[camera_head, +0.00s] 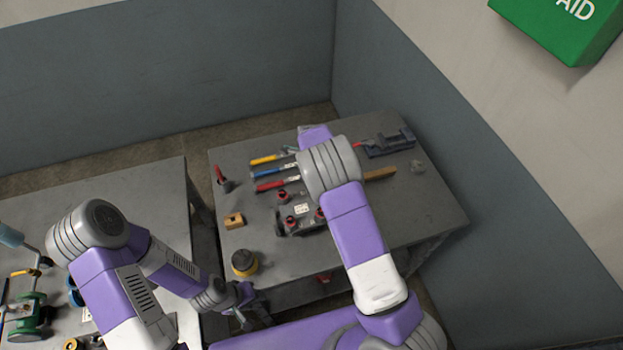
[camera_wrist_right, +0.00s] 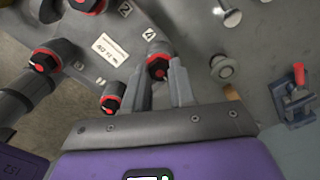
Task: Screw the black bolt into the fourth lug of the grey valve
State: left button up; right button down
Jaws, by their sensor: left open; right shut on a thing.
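The grey valve (camera_head: 292,224) lies on the right table, partly hidden behind my right arm. In the right wrist view its grey body (camera_wrist_right: 88,62) carries a white label and several lugs with black, red-marked bolt heads, such as one bolt head (camera_wrist_right: 43,61) at left and another (camera_wrist_right: 112,97) lower down. My right gripper (camera_wrist_right: 161,72) is shut on the black bolt (camera_wrist_right: 158,67), whose red-marked head shows between the fingertips at a grey lug. How deep its thread sits is hidden. My left gripper (camera_head: 246,304) is open and empty, low beside the right table's front edge, away from the valve.
Tools with yellow (camera_head: 265,159), blue (camera_head: 268,172) and red (camera_head: 270,185) handles lie behind the valve. A dark vise (camera_head: 390,143) is at back right. The table's right front is clear.

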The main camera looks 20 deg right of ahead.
jog(key=m+p, duration=0.1)
jog(key=m, duration=0.5)
jog(key=shift+r+p, duration=0.1)
jog(key=shift+p, duration=0.3)
jog(key=m+p, duration=0.1)
jog(key=m, duration=0.4)
jog(key=shift+m, duration=0.4)
jog(key=c, duration=1.1)
grip_release()
jog(key=shift+w+a, duration=0.1)
